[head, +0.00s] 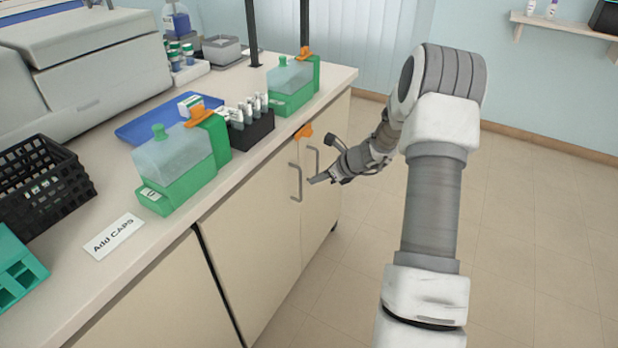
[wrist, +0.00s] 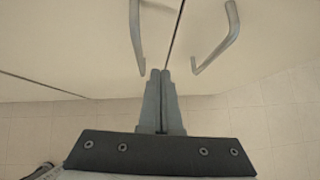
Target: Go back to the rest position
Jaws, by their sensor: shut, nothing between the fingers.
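My gripper (head: 318,180) is in front of the cabinet doors below the bench, close to the two door handles in the head view. In the wrist view my gripper (wrist: 160,74) points at the seam between the two doors, with its fingers together and nothing between them. One handle (wrist: 137,35) is left of the fingertips and the other handle (wrist: 219,40) is right of them. I cannot tell how far the fingertips are from the doors. My arm reaches in from the right of the head view.
The bench top (head: 75,280) holds two green staining boxes (head: 180,165) (head: 292,88), a black rack of vials (head: 250,128), a blue tray (head: 150,122), a black basket (head: 45,185) and an "Add CAPS" card (head: 114,236). The floor (head: 540,230) to the right is clear.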

